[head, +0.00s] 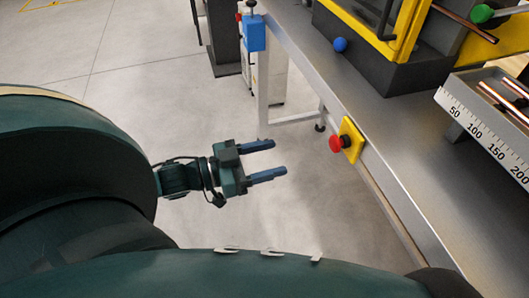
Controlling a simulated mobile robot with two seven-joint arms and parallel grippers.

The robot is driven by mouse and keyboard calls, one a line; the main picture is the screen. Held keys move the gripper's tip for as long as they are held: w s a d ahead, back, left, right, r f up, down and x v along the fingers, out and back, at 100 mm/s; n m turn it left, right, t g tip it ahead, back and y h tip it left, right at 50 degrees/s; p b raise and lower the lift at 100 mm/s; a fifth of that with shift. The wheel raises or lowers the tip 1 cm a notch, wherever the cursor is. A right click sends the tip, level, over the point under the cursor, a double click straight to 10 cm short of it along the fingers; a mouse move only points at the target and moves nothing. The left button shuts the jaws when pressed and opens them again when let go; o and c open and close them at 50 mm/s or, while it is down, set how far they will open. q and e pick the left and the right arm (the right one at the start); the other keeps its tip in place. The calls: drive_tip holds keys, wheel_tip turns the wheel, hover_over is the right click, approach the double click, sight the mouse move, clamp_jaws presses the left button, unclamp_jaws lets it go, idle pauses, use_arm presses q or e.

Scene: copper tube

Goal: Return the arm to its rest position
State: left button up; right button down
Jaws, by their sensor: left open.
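My left gripper (270,161) is in the middle of the head view, with its two blue fingers apart and nothing between them. It is over the bare floor, to the left of the workbench (385,135), and touches nothing. My left arm comes in from the left, and its large dark green links fill the left side. Copper tubes (504,103) lie in a grey holder with a measuring scale (485,140) at the right edge. Another copper tube (462,23) shows near the yellow machine at the top right. My right gripper is not in view.
A red emergency button (336,144) on a yellow plate sticks out from the bench's front edge, to the right of my left gripper. A yellow-framed machine (405,35) with a blue knob (340,45) stands on the bench.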

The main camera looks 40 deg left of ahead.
use_arm(q)
drive_tip(key=shift+s+a, duration=0.15)
drive_tip(key=shift+s, duration=0.1)
idle(0.4)
drive_tip(key=s+d+f+n+g+y+p, duration=0.1)
drive_tip(key=s+d+f+n+y, duration=0.1)
drive_tip(key=f, duration=0.5)
drive_tip(key=s+d+f+n+g+y+p, duration=0.2)
drive_tip(key=s+d+f+y, duration=0.2)
drive_tip(key=d+f+y, duration=0.1)
drive_tip(key=shift+d+f+n+g+y, duration=0.3)
drive_tip(key=shift+d+f, duration=0.55)
drive_tip(key=shift+d, duration=0.35)
drive_tip(key=shift+c, duration=0.6)
